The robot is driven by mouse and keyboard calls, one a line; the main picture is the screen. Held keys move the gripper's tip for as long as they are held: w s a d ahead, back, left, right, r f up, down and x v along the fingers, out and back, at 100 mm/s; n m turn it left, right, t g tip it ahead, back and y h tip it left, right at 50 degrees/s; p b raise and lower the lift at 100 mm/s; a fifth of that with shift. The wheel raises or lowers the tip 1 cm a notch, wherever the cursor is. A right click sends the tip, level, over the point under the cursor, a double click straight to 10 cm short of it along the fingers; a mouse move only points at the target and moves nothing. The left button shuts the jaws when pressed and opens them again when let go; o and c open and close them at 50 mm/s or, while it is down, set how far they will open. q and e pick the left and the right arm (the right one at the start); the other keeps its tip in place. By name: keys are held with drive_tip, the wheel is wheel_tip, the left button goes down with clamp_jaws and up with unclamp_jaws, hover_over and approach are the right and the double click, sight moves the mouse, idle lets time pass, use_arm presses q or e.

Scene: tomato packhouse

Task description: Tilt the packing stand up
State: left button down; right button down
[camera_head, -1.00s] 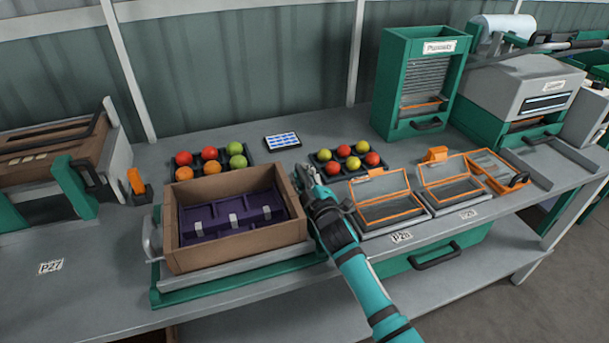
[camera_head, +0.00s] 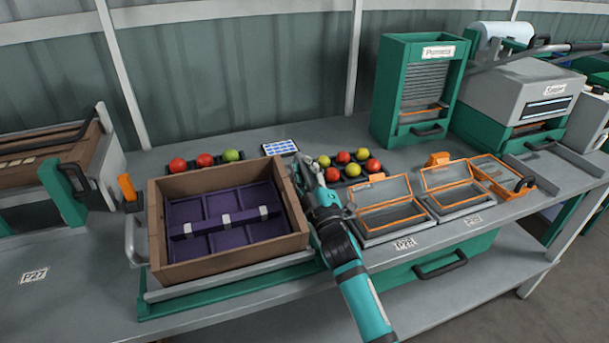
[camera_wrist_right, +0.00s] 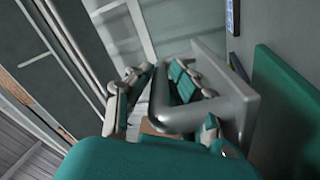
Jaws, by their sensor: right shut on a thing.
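The packing stand has a green base (camera_head: 235,292) and a grey platform that carries an open brown box (camera_head: 235,257). The platform and box are tilted, with the far side raised toward the wall. A purple divided insert (camera_head: 200,246) sits in the box. My right gripper (camera_head: 306,172) is at the right side of the box. In the right wrist view its fingers (camera_wrist_right: 165,125) are shut around a grey handle bar (camera_wrist_right: 180,118) of the stand. In the head view the box wall and the gripper hide this handle. My left gripper is not in view.
Tomato trays stand behind the box (camera_head: 205,160) and to its right (camera_head: 350,164). Orange-framed clamshells (camera_head: 378,205) lie right of my gripper. A green punnet dispenser (camera_head: 418,85) stands at the back. An orange-handled tool (camera_head: 129,190) is left of the stand.

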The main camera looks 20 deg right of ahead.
drive_tip(key=shift+r, duration=0.1)
drive_tip(key=c, duration=1.5)
unclamp_jaws()
drive_tip(key=shift+s, duration=0.1)
drive_tip(key=v, duration=1.2)
